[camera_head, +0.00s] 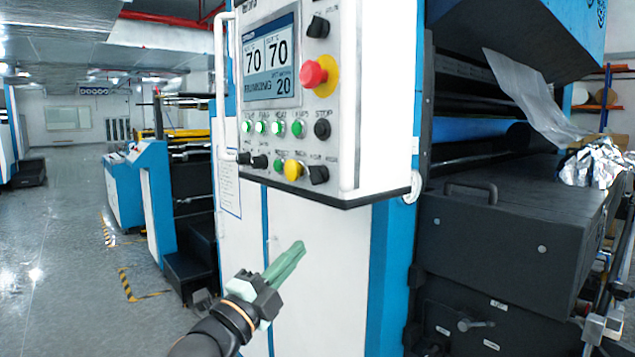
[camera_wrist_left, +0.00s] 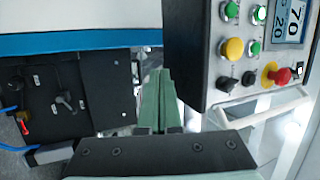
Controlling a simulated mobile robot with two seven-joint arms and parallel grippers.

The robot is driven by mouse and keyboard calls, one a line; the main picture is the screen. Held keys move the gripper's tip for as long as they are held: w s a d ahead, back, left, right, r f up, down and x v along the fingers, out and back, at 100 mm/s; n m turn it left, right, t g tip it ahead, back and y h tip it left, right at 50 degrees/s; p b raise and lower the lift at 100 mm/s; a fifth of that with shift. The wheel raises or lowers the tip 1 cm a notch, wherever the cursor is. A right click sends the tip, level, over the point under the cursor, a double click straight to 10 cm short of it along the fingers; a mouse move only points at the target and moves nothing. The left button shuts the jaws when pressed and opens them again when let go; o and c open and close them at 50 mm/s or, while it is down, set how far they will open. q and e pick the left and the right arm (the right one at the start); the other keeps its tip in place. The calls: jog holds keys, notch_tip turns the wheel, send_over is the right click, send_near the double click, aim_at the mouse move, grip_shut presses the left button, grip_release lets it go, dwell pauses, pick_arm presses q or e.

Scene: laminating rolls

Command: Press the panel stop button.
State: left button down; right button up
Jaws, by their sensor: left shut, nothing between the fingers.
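The control panel (camera_head: 383,100) is a white box with a screen and buttons. The stop button (camera_head: 322,129) is a black round button under the word STOP, at the right end of a row of green buttons. It also shows in the left wrist view (camera_wrist_left: 249,78), beside the red mushroom button (camera_wrist_left: 280,76). My left gripper (camera_head: 298,248) is shut and empty, its green fingers pointing up and right. It is below the panel and apart from it. In the left wrist view the fingertips (camera_wrist_left: 158,75) lie left of the panel. My right gripper is out of view.
A red mushroom button (camera_head: 313,73) on a yellow disc sits just above the stop button. A yellow button (camera_head: 293,170) and black knobs are below. A white rail (camera_head: 219,90) runs along the panel's left side. A dark machine (camera_head: 510,240) stands at right.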

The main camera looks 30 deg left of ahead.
aim_at(321, 129)
pick_arm(q)
jog(key=s+r+m+t+h, duration=0.1)
jog(key=s+r+m, duration=0.1)
jog(key=r, duration=0.4)
jog(key=s+r+m+t+h+b, duration=0.1)
jog(key=s+r+m+t, duration=0.1)
jog(key=s+r, duration=0.3)
jog(key=s+a+r+m+t+h, duration=0.1)
jog(key=s+r+m, duration=0.2)
jog(key=r, duration=0.5)
jog(key=shift+s+r+m+t, duration=0.15)
jog(key=shift+r+m+t, duration=0.2)
jog(key=shift+m, duration=0.35)
jog(key=shift+f, duration=0.1)
jog(key=w+d+p, duration=0.2)
jog(key=w+d, duration=0.1)
jog(key=w, duration=0.5)
jog(key=shift+d, duration=0.2)
jog(key=shift+w, duration=0.3)
jog(key=shift+w+d, duration=0.15)
jog(key=shift+w, duration=0.05)
